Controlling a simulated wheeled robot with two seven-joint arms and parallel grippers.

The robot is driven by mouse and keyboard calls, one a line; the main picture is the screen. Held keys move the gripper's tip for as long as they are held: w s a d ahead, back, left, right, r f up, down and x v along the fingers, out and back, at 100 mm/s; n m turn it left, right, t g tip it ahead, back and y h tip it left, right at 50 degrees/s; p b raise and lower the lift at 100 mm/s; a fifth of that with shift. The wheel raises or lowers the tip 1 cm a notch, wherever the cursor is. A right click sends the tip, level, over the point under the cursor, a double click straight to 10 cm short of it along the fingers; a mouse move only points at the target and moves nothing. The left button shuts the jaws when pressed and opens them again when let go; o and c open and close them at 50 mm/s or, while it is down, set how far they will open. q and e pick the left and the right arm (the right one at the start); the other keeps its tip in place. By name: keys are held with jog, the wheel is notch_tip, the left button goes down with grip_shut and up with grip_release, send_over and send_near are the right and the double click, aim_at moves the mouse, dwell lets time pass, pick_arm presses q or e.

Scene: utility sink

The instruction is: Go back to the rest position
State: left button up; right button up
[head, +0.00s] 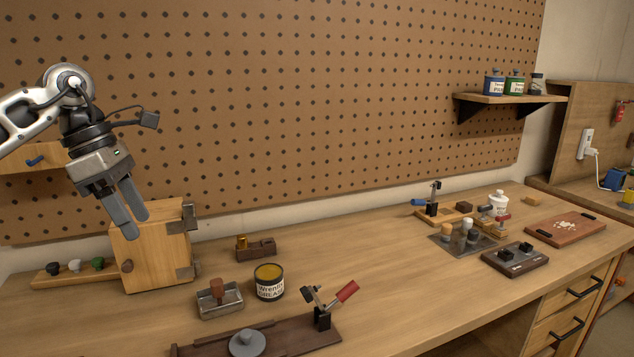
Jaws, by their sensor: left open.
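My left gripper (135,221) comes in from the left and hangs with its fingers pointing down. Its two fingers are a little apart and nothing shows between them. In the picture the fingertips overlap the upper front of a wooden box (158,262) with dark metal corner pieces. I cannot tell whether they touch it. My right gripper is not in view.
Near the box are a grease can (268,282), a metal tray (220,303) and a red-handled clamp (328,300) on a dark board. More fixtures and a brown board (565,228) stand at right. A shelf (511,98) juts from the pegboard. The bench middle (400,270) is clear.

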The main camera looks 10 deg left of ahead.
pick_arm(q)
jog(key=s+d+f+n+t+h, duration=0.15)
jog(key=d+f+n+h, duration=0.3)
jog(key=d, duration=0.55)
jog(key=s+d+f+n+t+h, duration=0.15)
jog(key=d+f+n+h, duration=0.35)
jog(key=d, duration=0.6)
jog(key=s+d+f+n+t+h, duration=0.1)
jog(key=d+f+n+t+h, duration=0.1)
jog(key=d+f+n+h, duration=0.45)
jog(key=s+a+f+n+t+y, duration=0.2)
jog(key=f+n+t+y, duration=0.35)
jog(key=n, duration=0.55)
jog(key=s+a+f+n+t+y, duration=0.1)
jog(key=a+f+n+t+y, duration=0.1)
jog(key=f+n+t+y, duration=0.65)
jog(key=s+a+f+n+g+y, duration=0.1)
jog(key=s+a+f+n+g, duration=0.1)
jog(key=s+f+n+g, duration=0.2)
jog(key=s+a+f+n+g+y, duration=0.2)
jog(key=s+f+n+g, duration=0.3)
jog(key=s, duration=0.5)
notch_tip(320, 180, down, 3)
jog(key=shift+s+a+f+n+g, duration=0.1)
jog(key=shift+s+a+n+g, duration=0.15)
jog(key=shift+a+n, duration=0.75)
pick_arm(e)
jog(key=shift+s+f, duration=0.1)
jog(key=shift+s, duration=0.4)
